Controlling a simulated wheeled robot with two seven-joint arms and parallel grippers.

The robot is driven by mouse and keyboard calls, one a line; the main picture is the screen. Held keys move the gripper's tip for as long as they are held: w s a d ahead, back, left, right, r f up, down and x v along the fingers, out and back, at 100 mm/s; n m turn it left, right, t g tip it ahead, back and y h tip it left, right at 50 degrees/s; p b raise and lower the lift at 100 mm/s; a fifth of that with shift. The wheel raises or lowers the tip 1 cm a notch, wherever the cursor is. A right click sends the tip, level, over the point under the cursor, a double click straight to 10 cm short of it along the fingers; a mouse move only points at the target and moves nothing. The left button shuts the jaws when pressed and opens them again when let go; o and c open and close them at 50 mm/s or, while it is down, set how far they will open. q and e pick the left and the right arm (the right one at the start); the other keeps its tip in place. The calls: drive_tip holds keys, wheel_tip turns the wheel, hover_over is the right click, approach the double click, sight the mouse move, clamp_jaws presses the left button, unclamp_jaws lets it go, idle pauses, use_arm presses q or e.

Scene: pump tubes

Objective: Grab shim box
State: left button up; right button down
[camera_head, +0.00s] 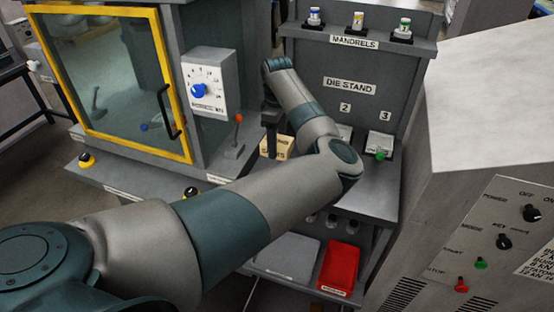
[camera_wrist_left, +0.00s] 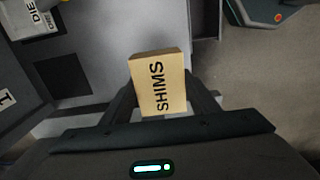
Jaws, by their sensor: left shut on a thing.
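The shim box (camera_wrist_left: 158,84) is a small tan block lettered "SHIMS", seen in the left wrist view between the two dark fingers of my left gripper (camera_wrist_left: 162,100). The gripper is shut on it. In the head view my left arm comes in from the left and reaches over to the bench, where the gripper (camera_head: 271,130) points down at the box (camera_head: 276,147). My arm and gripper hide part of the box there. I cannot tell whether the box touches the surface under it. My right gripper does not show.
The die stand (camera_head: 349,86) rises behind my arm, with several mandrels on its top shelf. A glass-doored machine with a yellow frame (camera_head: 187,90) stands at left. A red bin (camera_head: 339,265) and a grey bin (camera_head: 288,256) sit below. A grey control cabinet (camera_head: 485,120) stands at right.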

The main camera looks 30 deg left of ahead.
use_arm(q)
wheel_tip(320, 180, up, 8)
drive_tip(key=shift+r+b, duration=0.2)
drive_tip(key=shift+b, duration=0.65)
drive_tip(key=shift+f, duration=0.1)
